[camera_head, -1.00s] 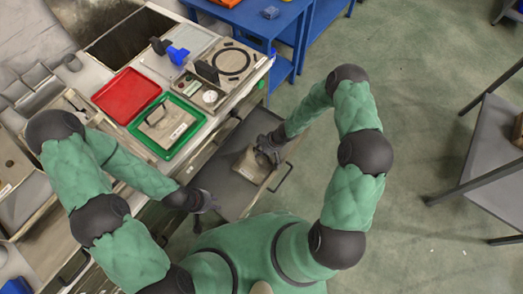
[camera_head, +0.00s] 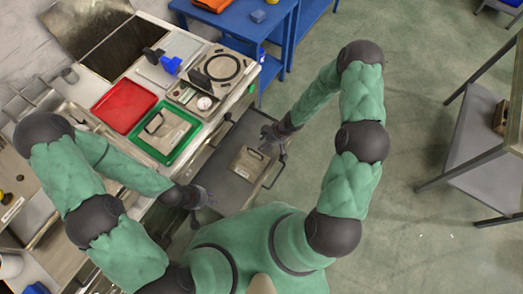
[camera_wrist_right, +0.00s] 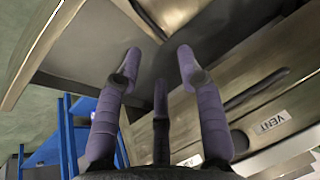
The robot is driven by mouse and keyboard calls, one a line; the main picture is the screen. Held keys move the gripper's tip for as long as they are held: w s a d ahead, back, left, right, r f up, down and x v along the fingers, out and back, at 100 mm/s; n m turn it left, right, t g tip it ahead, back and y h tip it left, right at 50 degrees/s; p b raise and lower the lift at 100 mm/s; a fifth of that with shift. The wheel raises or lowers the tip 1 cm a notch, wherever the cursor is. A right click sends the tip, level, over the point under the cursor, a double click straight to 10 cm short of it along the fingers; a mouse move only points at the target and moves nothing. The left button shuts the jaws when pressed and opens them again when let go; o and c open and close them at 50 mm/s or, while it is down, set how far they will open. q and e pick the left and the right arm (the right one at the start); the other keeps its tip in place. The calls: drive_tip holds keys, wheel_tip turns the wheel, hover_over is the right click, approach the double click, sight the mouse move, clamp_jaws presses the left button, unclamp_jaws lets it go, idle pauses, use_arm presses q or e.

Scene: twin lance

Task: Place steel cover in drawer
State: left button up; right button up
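A flat steel cover (camera_head: 249,164) with a dark handle lies in the pulled-out grey drawer (camera_head: 229,187). Part of what looks like this cover shows at the top edge of the right wrist view (camera_wrist_right: 170,14). My right gripper (camera_head: 268,133) is above the drawer's far end, apart from the cover. Its fingers are spread and empty in the right wrist view (camera_wrist_right: 158,65). My left gripper (camera_head: 211,197) is beside the drawer's near left corner, with its fingers apart and nothing seen between them. A similar plate with a handle (camera_head: 165,131) lies in the green tray (camera_head: 189,142) on the counter.
A red tray (camera_head: 124,106) lies beside the green tray. A panel with a round black ring (camera_head: 221,67) and a blue-handled part (camera_head: 171,65) are behind them. A blue table (camera_head: 252,29) stands at the back, and a grey shelf (camera_head: 477,140) at the right. The floor between is clear.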

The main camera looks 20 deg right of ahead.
drive_tip(key=s+a+m, duration=0.2)
drive_tip(key=s+a, duration=0.1)
drive_tip(key=s, duration=0.2)
drive_tip(key=s+a+r+m+g, duration=0.1)
drive_tip(key=s+a+m, duration=0.2)
drive_tip(key=s, duration=0.2)
drive_tip(key=s+a+r+m, duration=0.1)
drive_tip(key=s+a+m, duration=0.2)
drive_tip(key=s, duration=0.1)
drive_tip(key=shift+s+r+g, duration=0.1)
drive_tip(key=shift+s+g, duration=0.2)
drive_tip(key=shift+s, duration=0.1)
drive_tip(key=shift+s+d+m, duration=0.2)
drive_tip(key=shift+s+m, duration=0.3)
drive_tip(key=shift+s, duration=0.1)
